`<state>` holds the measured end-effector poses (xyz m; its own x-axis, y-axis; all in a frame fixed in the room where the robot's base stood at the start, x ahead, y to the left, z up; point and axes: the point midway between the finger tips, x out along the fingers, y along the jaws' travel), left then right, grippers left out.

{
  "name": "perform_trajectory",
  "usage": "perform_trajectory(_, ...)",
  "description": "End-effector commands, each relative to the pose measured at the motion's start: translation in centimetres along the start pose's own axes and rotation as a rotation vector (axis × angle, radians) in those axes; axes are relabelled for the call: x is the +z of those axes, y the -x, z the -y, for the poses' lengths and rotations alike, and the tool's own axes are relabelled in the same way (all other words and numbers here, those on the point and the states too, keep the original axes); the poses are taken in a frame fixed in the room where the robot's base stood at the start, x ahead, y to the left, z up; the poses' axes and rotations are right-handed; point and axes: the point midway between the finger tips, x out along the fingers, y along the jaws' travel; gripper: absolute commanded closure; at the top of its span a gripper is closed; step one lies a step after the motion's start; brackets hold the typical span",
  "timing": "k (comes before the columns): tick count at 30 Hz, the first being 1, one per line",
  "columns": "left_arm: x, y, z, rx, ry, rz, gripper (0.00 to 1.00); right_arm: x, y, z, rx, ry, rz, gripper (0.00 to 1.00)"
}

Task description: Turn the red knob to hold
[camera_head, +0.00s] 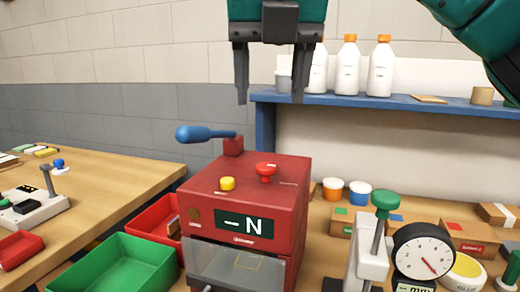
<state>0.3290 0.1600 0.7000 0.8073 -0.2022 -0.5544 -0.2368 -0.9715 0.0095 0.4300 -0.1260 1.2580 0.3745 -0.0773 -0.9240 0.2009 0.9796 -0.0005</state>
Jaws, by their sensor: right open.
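The red knob (265,171) stands on the top face of the red stacker machine (221,194), right of a yellow button (227,183). A dark window on the machine's front reads "– N". A blue-handled lever (206,134) rises from the machine's back edge. My right gripper (270,92) hangs above and behind the knob in the picture, fingers pointing down, open and empty. It touches nothing. My left gripper is not in view.
A blue shelf (420,104) with white bottles (381,68) is behind. A dial gauge (422,258) and a green-knobbed press (384,201) stand right of the machine. A green bin (125,262) and a red bin are at left.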

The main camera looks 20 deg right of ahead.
Motion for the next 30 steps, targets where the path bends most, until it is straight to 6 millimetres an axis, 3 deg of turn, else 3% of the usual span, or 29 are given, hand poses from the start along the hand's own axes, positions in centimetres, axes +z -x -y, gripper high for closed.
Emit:
perform_trajectory(8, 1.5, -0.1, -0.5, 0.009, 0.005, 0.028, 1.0, -0.1, -5.4, 0.1, -0.002, 0.0, -0.005, 0.39)
perform_trajectory(18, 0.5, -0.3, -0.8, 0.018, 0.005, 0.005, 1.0, -0.1, -11.1, 0.0, 0.0, 0.0, -0.003, 0.39)
perform_trajectory(30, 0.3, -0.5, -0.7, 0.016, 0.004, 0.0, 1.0, 0.0, -12.3, 0.0, 0.001, 0.0, -0.001, 0.39)
